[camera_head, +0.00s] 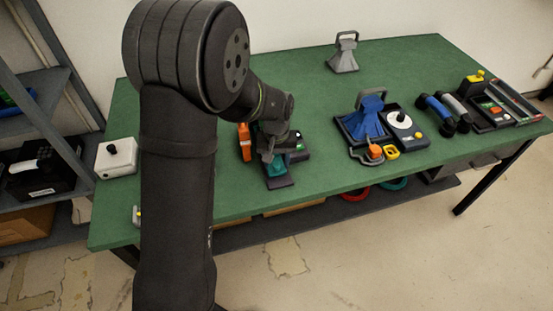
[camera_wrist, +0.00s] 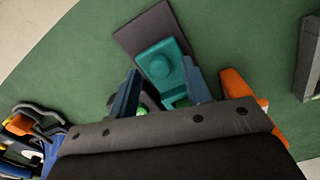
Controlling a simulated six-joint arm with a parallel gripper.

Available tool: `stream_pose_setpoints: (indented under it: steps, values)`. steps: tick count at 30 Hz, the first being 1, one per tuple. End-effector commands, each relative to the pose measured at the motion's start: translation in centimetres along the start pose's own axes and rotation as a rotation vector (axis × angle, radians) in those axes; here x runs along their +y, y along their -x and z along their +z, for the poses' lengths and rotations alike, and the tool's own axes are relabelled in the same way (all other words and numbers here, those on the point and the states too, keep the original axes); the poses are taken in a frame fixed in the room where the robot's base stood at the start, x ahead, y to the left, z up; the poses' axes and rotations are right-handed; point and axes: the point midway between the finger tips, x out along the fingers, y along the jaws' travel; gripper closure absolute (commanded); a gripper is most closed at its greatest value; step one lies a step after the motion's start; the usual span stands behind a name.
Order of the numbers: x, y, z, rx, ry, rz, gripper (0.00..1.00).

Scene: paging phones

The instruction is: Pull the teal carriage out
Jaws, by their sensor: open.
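In the head view a bit of the teal carriage (camera_head: 274,167) shows below my gripper, with the base (camera_head: 281,182) reaching towards the table's front edge. My gripper (camera_wrist: 164,68) is open, one finger to each side of the carriage in the picture. I cannot tell whether the fingers touch it. In the head view my gripper (camera_head: 266,153) hangs over the device and hides much of it.
An orange block (camera_wrist: 240,88) stands close beside the right finger. A blue-and-grey holder (camera_head: 367,118), a white-knobbed box (camera_head: 403,125) and blue and grey handsets (camera_head: 437,112) lie to the right. A grey stand (camera_head: 342,62) is at the back.

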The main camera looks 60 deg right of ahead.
Motion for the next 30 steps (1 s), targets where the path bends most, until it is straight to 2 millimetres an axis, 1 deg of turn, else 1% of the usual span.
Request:
stream_pose_setpoints:
  steps: [1,5,6,7,8,14,17,24,27,30]
  values:
    - [0.0,0.0,0.0,0.0,0.0,0.0,0.57]
    - [0.0,0.0,0.0,0.0,0.0,0.0,0.83]
    - [0.0,0.0,0.0,0.0,0.0,0.0,0.91]
    - [0.0,0.0,0.0,0.0,0.0,0.0,0.97]
    - [0.0,0.0,0.0,0.0,0.0,0.0,1.0]
    - [0.1,0.1,0.2,0.0,0.0,0.0,1.0]
    - [0.3,0.1,1.1,0.0,-0.002,0.0,1.0]
    - [1.2,0.1,4.1,0.001,-0.003,0.0,1.0]
    - [1.4,0.1,4.9,0.0,-0.002,0.0,1.0]
    - [1.4,0.1,5.2,0.001,0.0,0.001,1.0]
